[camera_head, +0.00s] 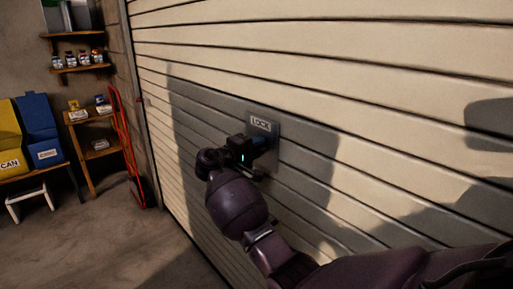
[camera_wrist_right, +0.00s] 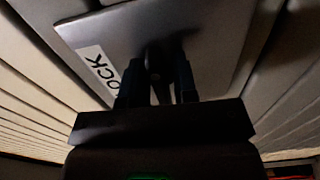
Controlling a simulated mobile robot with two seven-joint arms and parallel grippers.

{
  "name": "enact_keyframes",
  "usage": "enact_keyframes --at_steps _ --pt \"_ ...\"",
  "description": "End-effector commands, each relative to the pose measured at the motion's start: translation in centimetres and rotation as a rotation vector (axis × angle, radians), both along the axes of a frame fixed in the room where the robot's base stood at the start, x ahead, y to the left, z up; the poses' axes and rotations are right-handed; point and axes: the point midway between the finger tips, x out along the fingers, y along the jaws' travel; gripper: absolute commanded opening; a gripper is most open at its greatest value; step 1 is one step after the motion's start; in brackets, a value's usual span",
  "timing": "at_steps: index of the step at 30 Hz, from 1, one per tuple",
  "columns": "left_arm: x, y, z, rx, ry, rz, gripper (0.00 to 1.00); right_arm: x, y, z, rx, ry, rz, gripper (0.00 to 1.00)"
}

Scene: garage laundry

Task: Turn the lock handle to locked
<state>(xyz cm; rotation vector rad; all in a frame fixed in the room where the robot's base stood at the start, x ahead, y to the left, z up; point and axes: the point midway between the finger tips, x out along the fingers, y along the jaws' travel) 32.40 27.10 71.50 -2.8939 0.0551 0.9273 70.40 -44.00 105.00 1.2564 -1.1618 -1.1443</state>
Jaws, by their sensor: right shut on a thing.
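The lock is a grey metal plate (camera_head: 291,128) with a white "LOCK" label, fixed to the pale slatted garage door. My right gripper (camera_head: 262,143) is at the plate, just below the label, and hides most of the handle in the head view. In the right wrist view the plate (camera_wrist_right: 215,40) fills the upper middle. There the two fingers of my right gripper (camera_wrist_right: 157,84) are shut on the dark lock handle (camera_wrist_right: 154,58), which stands out from the plate between them. The handle's exact angle is hard to tell in the shadow. My left gripper is not in view.
The slatted garage door (camera_head: 380,60) fills the right and middle. At the left are a red hand truck (camera_head: 125,145), a wooden shelf unit (camera_head: 88,152), yellow and blue bins (camera_head: 38,125) and a white step stool (camera_head: 28,195). The floor (camera_head: 110,240) before the door is clear.

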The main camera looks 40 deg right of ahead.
Motion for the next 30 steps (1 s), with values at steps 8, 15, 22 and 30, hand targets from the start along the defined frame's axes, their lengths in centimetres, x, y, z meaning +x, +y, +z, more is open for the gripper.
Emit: enact_keyframes --at_steps 8,15,22,30 --pt "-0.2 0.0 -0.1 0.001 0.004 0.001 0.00 0.0 0.0 -0.1 0.002 -0.001 -0.001 0.03" --pt "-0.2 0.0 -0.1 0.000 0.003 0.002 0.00 0.0 0.0 -0.1 0.001 0.000 0.000 0.38" --pt "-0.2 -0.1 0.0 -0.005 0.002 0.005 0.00 0.0 0.2 0.0 0.001 0.000 0.001 0.38" --pt "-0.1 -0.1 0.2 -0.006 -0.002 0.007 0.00 -0.2 3.8 0.0 0.002 0.000 0.003 0.38"
